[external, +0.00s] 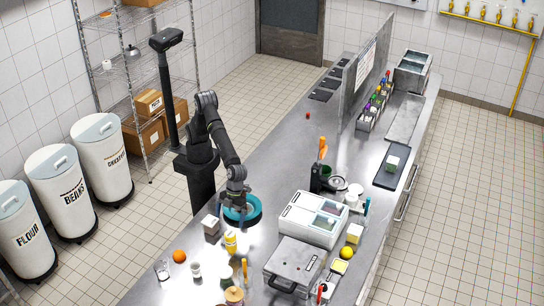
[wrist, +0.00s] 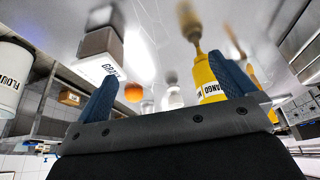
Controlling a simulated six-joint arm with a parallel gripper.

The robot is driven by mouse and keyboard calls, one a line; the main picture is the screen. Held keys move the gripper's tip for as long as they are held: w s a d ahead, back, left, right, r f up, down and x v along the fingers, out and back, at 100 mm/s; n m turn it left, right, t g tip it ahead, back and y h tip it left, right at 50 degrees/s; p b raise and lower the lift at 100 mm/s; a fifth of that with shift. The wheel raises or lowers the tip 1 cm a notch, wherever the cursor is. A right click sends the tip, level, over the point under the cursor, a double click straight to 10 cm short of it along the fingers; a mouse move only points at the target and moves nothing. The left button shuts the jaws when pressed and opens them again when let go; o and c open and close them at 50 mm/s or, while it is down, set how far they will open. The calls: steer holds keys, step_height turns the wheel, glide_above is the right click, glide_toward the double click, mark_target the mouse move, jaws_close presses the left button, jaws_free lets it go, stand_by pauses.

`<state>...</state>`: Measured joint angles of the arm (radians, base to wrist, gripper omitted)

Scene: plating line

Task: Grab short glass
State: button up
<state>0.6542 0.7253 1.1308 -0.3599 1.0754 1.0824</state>
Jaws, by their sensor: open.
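A clear glass (external: 162,269) stands at the near left end of the steel counter, left of the orange; no other clear glass is plain to me. It is small in the external view. In the wrist view I cannot surely make it out among the small shapes behind the orange.
A yellow mango bottle (external: 231,242), a grey box (external: 211,226), an orange (external: 179,256) and a white jar (external: 196,270) stand between my gripper and the glass. A grey press-like appliance (external: 297,262) and a white-lidded container (external: 313,218) are to the right.

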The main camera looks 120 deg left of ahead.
steer(key=c, duration=0.5)
steer(key=n+t+h, duration=0.1)
steer(key=n, duration=0.2)
glide_toward(165, 264)
steer(key=d+f, duration=0.4)
steer(key=f, duration=0.1)
steer(key=shift+w+d, duration=0.2)
steer(key=shift+d, duration=0.05)
steer(key=shift+x, duration=2.95)
